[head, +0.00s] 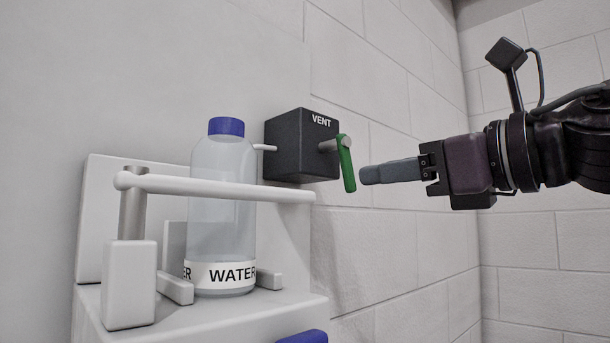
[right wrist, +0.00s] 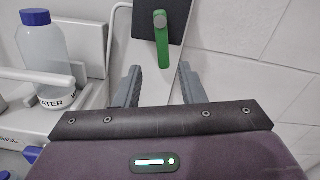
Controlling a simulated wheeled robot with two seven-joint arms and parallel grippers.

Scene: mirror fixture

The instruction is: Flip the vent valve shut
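The vent valve is a dark box (head: 301,146) labelled VENT on the wall, with a green handle (head: 346,165) on its right side. In the head view the handle hangs down, slightly tilted. My right gripper (head: 366,174) comes in from the right, its fingertips close to the handle; contact cannot be told there. In the right wrist view the two fingers (right wrist: 158,76) are apart with nothing between them. The green handle (right wrist: 162,45) shows ahead of the gap between the fingertips, and the dark box (right wrist: 178,18) is behind it. My left gripper is not in view.
A clear bottle (head: 222,210) with a blue cap and WATER label stands on a white fixture (head: 215,321), left of the valve. A white bar (head: 225,187) crosses in front of it. A thin spout joins the box near the bottle. The wall right of the valve is bare.

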